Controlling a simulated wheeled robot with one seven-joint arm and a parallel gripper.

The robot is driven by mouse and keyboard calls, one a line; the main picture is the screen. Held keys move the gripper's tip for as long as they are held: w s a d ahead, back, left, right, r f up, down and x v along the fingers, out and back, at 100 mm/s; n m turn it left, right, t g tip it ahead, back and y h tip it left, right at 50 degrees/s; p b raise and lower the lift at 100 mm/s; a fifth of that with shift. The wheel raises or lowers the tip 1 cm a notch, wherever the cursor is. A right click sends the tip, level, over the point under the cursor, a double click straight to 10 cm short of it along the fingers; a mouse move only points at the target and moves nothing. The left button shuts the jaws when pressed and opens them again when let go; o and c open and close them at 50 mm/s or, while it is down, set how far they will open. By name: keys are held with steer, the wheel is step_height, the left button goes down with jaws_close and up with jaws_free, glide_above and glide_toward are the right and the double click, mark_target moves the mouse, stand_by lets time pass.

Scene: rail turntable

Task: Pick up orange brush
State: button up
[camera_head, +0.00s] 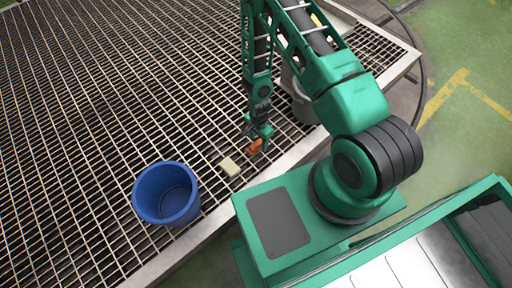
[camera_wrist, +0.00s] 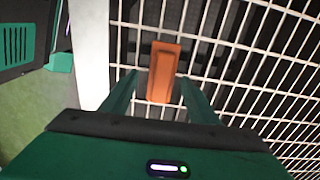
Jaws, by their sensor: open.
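The orange brush (camera_head: 254,146) lies on the metal grating near its front edge. It also shows in the wrist view (camera_wrist: 163,72) as an orange block with a paler raised face. My gripper (camera_head: 257,133) is at the brush, with the arm reaching down from above. In the wrist view my gripper's two green fingers (camera_wrist: 160,95) are apart, one on each side of the brush's near end. I cannot tell whether either finger touches it. The brush's bristles are not visible.
A blue bucket (camera_head: 166,194) stands on the grating (camera_head: 90,100) to the left. A grey bucket (camera_head: 304,104) stands behind my arm. A pale metal border (camera_head: 290,158) edges the grating; much of the grating at left is clear.

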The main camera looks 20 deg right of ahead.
mark_target(258, 143)
steer(key=shift+w+a+f, duration=0.1)
steer(key=shift+f, duration=1.6)
steer(key=c, duration=1.1)
steer(key=shift+r, duration=0.1)
steer(key=shift+r, duration=0.5)
steer(key=r, duration=0.3)
steer(key=shift+s+a+r, duration=0.25)
steer(key=shift+a, duration=0.1)
steer(key=s+a+r, duration=0.6)
steer(key=s+a, duration=0.1)
steer(key=a, duration=0.1)
steer(key=shift+r, duration=0.2)
steer(key=shift+a, duration=0.1)
